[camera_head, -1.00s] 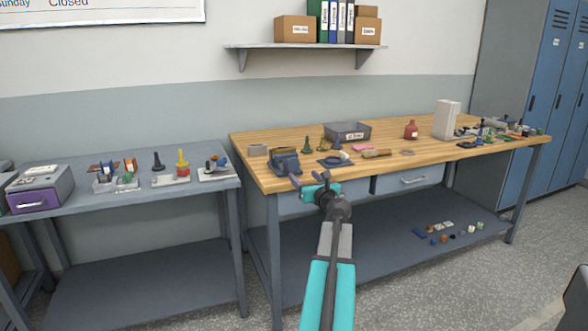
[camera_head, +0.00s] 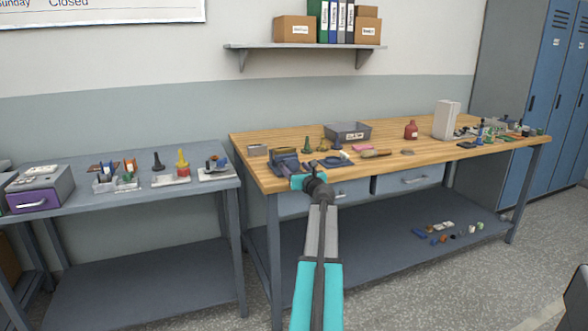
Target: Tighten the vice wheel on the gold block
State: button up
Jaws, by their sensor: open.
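The dark blue vice (camera_head: 283,155) stands at the front left corner of the wooden bench. Its wheel at the front is small here and partly hidden by my gripper. I cannot make out the gold block between the jaws. My gripper (camera_head: 298,177), with teal parts, is open at the bench's front edge, just in front of and below the vice. I cannot tell whether its fingers touch the wheel or stand around it.
On the wooden bench (camera_head: 440,151) are a grey bin (camera_head: 348,131), a red bottle (camera_head: 411,130), a white box (camera_head: 446,120) and several small tools. A grey table (camera_head: 90,204) with bobbins and a purple-drawer box (camera_head: 38,190) stands left. Its lower shelf is clear.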

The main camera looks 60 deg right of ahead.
jog(key=shift+w+d, duration=0.3)
jog(key=shift+w, duration=0.1)
jog(key=c, duration=1)
jog(key=shift+a, duration=0.15)
jog(key=shift+c, duration=0.3)
